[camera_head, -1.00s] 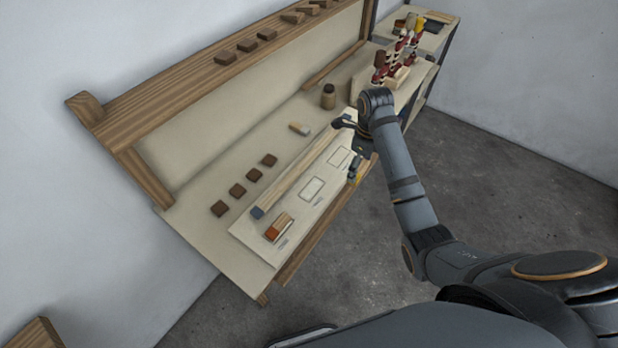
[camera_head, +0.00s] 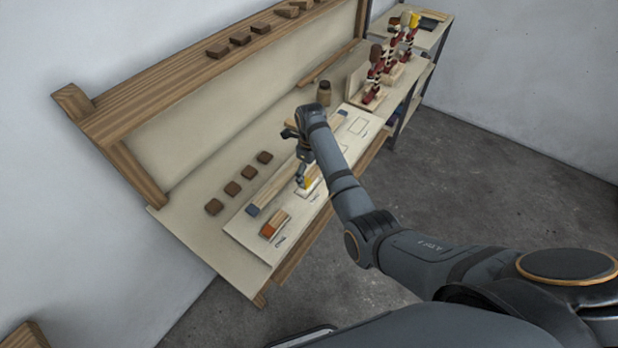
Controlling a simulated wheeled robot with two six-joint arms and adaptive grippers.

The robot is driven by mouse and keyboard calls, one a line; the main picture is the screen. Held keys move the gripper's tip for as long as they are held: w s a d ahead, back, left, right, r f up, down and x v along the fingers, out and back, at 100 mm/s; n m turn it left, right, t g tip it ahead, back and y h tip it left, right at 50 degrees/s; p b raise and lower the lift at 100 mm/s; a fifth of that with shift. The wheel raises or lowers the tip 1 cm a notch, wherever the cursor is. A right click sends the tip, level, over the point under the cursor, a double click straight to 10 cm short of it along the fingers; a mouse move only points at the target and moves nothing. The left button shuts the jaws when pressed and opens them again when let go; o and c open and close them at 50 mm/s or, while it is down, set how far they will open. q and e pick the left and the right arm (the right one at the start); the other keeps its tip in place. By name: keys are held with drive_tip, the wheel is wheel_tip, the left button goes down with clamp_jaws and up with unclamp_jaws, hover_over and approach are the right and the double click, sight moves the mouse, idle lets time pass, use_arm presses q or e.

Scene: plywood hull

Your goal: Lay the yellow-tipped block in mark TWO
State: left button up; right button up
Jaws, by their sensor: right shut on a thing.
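My right gripper (camera_head: 303,178) reaches down over the pale marked board and is shut on the yellow-tipped block (camera_head: 308,183), of which little more than the yellow end shows. The block is at the outlined mark beside the orange-tipped block; the gripper and arm hide much of this mark. I cannot tell whether the block touches the board (camera_head: 238,228). The orange-tipped block (camera_head: 274,224) lies in the mark at the near left end. Another outlined mark (camera_head: 358,125) at the far end looks empty. The mark lettering is too small to read. My left gripper is not in view.
A brown jar (camera_head: 324,93) and red-and-white figures (camera_head: 374,75) stand farther back. A raised wooden shelf (camera_head: 180,95) runs behind.

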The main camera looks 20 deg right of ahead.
sight(309, 174)
drive_tip(key=f, duration=0.3)
drive_tip(key=shift+w+a+f, duration=0.2)
drive_tip(key=shift+a, duration=0.1)
drive_tip(key=shift+f, duration=0.1)
drive_tip(key=shift+s+f, duration=0.1)
drive_tip(key=o, duration=1)
drive_tip(key=shift+c, duration=0.2)
drive_tip(key=shift+r, duration=0.2)
wheel_tip(309, 174, up, 12)
drive_tip(key=shift+f+b, duration=0.1)
drive_tip(key=shift+b, duration=0.6)
drive_tip(key=shift+d+f, duration=0.1)
